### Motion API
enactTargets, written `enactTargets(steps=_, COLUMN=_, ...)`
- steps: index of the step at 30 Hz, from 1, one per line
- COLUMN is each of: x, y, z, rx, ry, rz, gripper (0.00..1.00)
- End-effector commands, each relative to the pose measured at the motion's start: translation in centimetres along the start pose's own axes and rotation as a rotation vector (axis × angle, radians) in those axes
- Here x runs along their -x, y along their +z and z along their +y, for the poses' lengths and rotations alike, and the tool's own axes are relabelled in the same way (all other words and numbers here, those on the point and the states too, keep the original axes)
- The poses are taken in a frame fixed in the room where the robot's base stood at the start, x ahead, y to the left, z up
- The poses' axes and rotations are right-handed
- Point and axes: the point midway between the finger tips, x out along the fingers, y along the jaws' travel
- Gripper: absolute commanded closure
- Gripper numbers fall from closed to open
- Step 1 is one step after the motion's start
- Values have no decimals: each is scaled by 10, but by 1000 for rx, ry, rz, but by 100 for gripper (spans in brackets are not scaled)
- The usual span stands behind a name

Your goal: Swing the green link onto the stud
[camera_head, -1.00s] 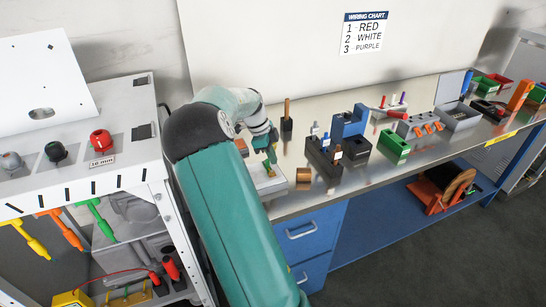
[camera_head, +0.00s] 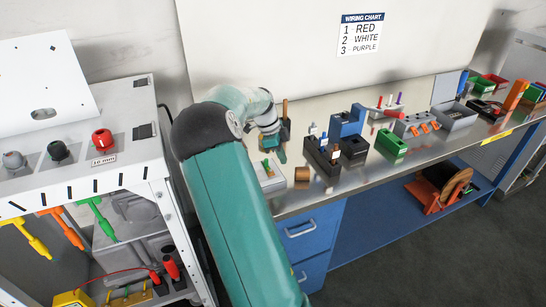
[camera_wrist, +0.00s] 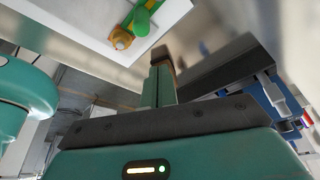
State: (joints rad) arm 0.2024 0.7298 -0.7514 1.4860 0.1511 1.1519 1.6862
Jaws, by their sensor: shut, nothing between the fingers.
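A white block (camera_head: 273,183) sits on the bench near its left end, with small green and yellow parts on top. In the wrist view the white block (camera_wrist: 80,22) is at the top. It carries a green rounded piece (camera_wrist: 143,18) beside a brass-yellow part (camera_wrist: 121,38) with a round end. I cannot tell exactly how the green piece and the stud meet. My gripper (camera_head: 281,156) is to the right of these parts and apart from them. In the wrist view its fingers (camera_wrist: 160,86) are together, with nothing between them.
A dark holder with a brown handle (camera_head: 285,125) stands behind my gripper. A copper-coloured cylinder (camera_head: 302,174) and a dark rack (camera_head: 322,157) stand to the right. A blue fixture (camera_head: 347,122) and a green bin (camera_head: 391,143) are farther right. A white panel cart (camera_head: 130,105) stands at left.

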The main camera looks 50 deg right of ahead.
Motion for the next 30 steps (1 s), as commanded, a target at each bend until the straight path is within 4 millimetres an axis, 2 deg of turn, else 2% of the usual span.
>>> enactTargets(steps=1, x=14, y=4, z=-2, rx=6, ry=-9, rz=-4, gripper=100)
enactTargets(steps=6, x=48, y=3, z=-6, rx=4, ry=-8, rz=-3, gripper=100)
enactTargets(steps=13, x=84, y=2, z=-10, rx=4, ry=-6, rz=0, gripper=100)
enactTargets(steps=18, x=93, y=1, z=-10, rx=3, ry=-3, rz=1, gripper=100)
enactTargets(steps=30, x=93, y=1, z=-8, rx=3, ry=-2, rz=1, gripper=100)
